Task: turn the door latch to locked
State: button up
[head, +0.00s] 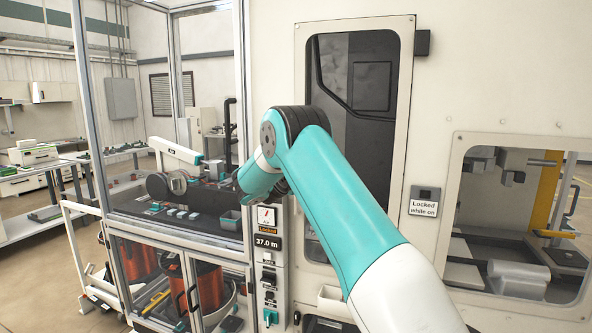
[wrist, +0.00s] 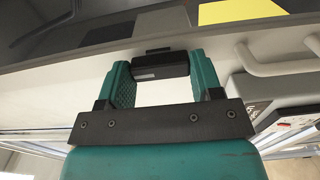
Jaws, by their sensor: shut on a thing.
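In the wrist view, a small black block (wrist: 160,68), which appears to be the door latch, sits between the two teal fingers of my gripper (wrist: 160,76). The fingers are shut on its two ends. The block lies crosswise against a pale frame edge, with a thin dark piece just above it. Whether it stands at locked cannot be told from its shape. In the head view, my arm hides the gripper's fingers and the latch. A dial panel (head: 266,216) with a small orange label reading "Locked" is on the narrow column right of the glazed cabinet.
A display (head: 266,243) reads 37.0 m, above several switches. A sign (head: 424,201) reads "Locked while on". A tall dark-windowed door (head: 375,85) stands behind my arm. In the wrist view, a pale bar handle (wrist: 285,68) is close to the right of my gripper.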

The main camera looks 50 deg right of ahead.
dwell(0.4)
jog(key=o, duration=0.9)
jog(key=shift+a, duration=0.1)
jog(key=b+v, duration=0.6)
jog(key=v, duration=1.1)
jog(key=shift+s+a+b, duration=0.15)
jog(key=shift+b, duration=0.15)
jog(key=shift+f, duration=0.1)
